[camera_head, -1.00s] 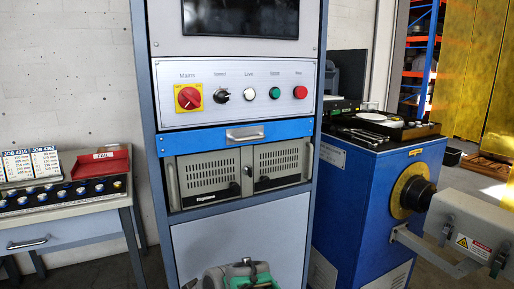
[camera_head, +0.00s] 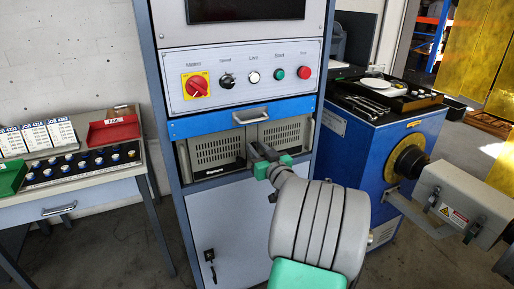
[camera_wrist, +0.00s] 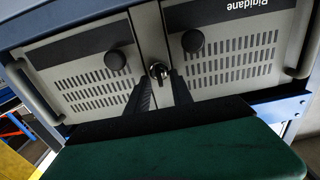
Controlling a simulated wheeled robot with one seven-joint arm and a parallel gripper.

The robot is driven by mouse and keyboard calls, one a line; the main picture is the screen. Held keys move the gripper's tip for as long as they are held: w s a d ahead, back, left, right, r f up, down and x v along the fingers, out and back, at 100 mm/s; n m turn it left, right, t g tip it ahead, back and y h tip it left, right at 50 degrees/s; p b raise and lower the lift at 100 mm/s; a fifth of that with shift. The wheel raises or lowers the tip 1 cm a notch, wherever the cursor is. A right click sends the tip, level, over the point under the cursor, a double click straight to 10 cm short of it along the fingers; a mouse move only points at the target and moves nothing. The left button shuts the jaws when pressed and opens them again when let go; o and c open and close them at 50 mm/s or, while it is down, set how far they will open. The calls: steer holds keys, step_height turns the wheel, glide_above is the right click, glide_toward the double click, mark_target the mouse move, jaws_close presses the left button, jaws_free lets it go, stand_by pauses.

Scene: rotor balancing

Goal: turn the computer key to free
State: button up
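The computer (camera_head: 217,151) is a beige unit with two vented doors in the grey cabinet. Its key (camera_wrist: 158,71) is a small dark key in a round metal lock between the doors, seen in the wrist view, which is upside down. My gripper (camera_wrist: 161,78) is open, with one dark finger on each side of the key's line and the tips close to it. I cannot tell whether they touch the key. In the head view my gripper (camera_head: 263,155) is in front of the computer's middle and hides the key.
Above are a blue drawer (camera_head: 240,121) and a panel with the red mains switch (camera_head: 196,86), a knob and several buttons. Two round door knobs (camera_wrist: 115,60) (camera_wrist: 193,41) flank the key. A bench (camera_head: 60,205) stands left and a blue machine (camera_head: 360,150) right.

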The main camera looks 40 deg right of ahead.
steer(key=shift+c, duration=0.5)
jaws_close()
